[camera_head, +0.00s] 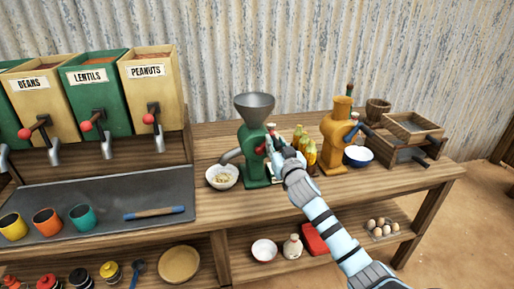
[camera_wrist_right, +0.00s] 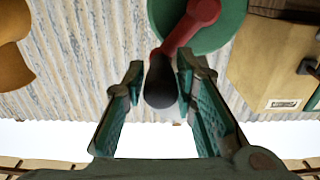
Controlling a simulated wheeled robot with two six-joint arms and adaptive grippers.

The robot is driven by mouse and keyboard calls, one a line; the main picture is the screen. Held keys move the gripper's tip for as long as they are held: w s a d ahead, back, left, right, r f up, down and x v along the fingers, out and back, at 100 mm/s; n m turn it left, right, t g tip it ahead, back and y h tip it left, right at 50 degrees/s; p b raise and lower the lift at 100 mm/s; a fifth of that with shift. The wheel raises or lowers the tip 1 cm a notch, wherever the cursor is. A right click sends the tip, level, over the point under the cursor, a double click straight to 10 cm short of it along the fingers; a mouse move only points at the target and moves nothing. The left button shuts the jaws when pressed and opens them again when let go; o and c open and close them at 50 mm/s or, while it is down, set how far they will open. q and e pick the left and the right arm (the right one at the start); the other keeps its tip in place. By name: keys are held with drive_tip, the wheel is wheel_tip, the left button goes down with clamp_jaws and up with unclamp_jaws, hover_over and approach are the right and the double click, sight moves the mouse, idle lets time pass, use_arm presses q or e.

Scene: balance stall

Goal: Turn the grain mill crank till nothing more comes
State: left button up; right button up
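The green grain mill (camera_head: 252,143) with its grey funnel hopper (camera_head: 254,105) stands on the wooden counter. Its spout points left over a white bowl (camera_head: 222,178) holding some pale grain. The crank's red arm (camera_wrist_right: 190,28) ends in a dark handle (camera_wrist_right: 160,85) in the right wrist view. My right gripper (camera_head: 270,147) is at the mill's right side. My left gripper is not in view.
An orange mill (camera_head: 336,137) stands right of the green one, beside corn-like yellow things (camera_head: 308,150), a blue-rimmed bowl (camera_head: 358,156) and a wooden box mill (camera_head: 408,135). Labelled dispensers (camera_head: 152,90) and coloured cups (camera_head: 47,221) are at left. The counter's front edge is clear.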

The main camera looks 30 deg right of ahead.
drive_tip(key=o, duration=0.3)
drive_tip(key=shift+s, duration=0.1)
drive_tip(key=p+v, duration=0.1)
drive_tip(key=v, duration=0.7)
drive_tip(key=shift+f, duration=0.1)
